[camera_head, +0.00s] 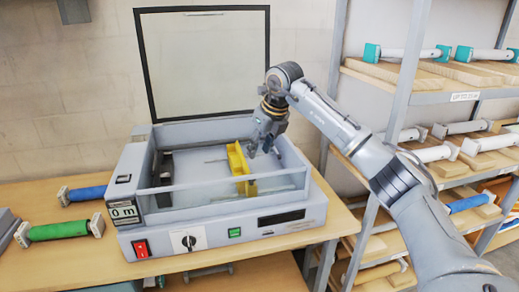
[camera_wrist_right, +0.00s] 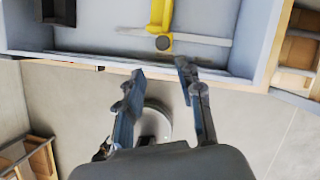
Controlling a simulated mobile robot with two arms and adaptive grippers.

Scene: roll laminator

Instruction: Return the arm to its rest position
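My right arm reaches in from the lower right of the head view. Its gripper (camera_head: 264,146) hangs over the right part of the open laminator (camera_head: 215,207), beside the yellow piece (camera_head: 238,165) inside it. In the right wrist view the gripper (camera_wrist_right: 160,75) has its two fingers spread with nothing between them. The laminator's wall (camera_wrist_right: 245,40) and the yellow piece (camera_wrist_right: 159,18) show beyond the fingertips in that view. The gripper looks apart from the yellow piece. My left gripper does not show.
The laminator's lid (camera_head: 205,60) stands raised at the back. A blue roll (camera_head: 85,193) and a green roll (camera_head: 60,230) lie on the table (camera_head: 35,270) at left. A metal shelf (camera_head: 408,75) with several rolls on wooden cradles stands close at right, behind my right arm.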

